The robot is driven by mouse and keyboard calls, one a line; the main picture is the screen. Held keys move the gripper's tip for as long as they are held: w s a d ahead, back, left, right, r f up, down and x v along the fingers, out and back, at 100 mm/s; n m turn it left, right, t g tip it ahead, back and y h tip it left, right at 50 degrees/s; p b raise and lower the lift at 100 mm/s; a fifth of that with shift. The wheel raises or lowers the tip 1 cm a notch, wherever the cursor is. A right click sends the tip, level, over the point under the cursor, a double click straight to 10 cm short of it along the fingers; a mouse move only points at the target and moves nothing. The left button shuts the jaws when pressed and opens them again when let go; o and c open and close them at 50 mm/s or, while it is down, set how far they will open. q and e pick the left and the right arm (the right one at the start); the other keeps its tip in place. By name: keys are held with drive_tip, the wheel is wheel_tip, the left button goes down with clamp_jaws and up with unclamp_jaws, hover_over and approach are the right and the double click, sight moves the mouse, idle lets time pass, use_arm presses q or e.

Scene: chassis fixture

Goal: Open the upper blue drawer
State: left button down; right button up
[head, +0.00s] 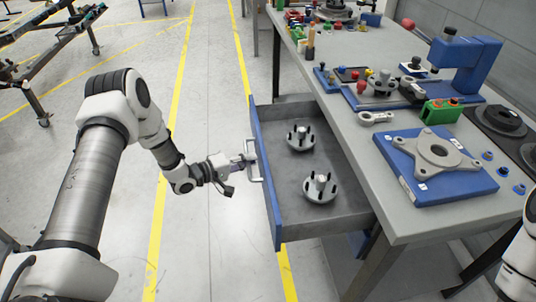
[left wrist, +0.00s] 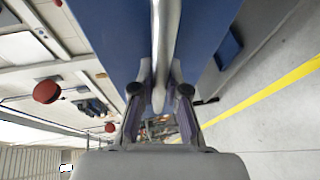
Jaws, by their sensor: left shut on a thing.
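The upper blue drawer (head: 262,180) is pulled well out from under the grey workbench, toward the left of the head view. Its inside is grey and holds two metal hub parts with dark pegs, a farther one (head: 300,138) and a nearer one (head: 319,188). A pale metal bar handle (head: 254,162) is on its blue front. My left gripper (head: 246,160) is at this handle. In the left wrist view my left gripper (left wrist: 160,92) has its fingers on both sides of the handle (left wrist: 158,50), shut on it. My right gripper is out of view.
The workbench (head: 405,222) holds a blue plate (head: 398,170) with a grey flange part, a green block (head: 441,111) and a blue press (head: 472,68). A bench leg (head: 365,265) stands near the drawer. The floor left of the drawer is clear around my left arm.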

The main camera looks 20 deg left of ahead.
use_arm(q)
drive_tip(key=shift+s+a+f+p, duration=0.1)
drive_tip(key=shift+s+a+p, duration=0.1)
drive_tip(key=shift+s+a, duration=0.6)
drive_tip(key=shift+s+a+p, duration=0.2)
drive_tip(key=shift+s+a, duration=0.3)
drive_tip(key=shift+a, duration=0.45)
drive_tip(key=c, duration=1.2)
unclamp_jaws()
drive_tip(key=v, duration=1.2)
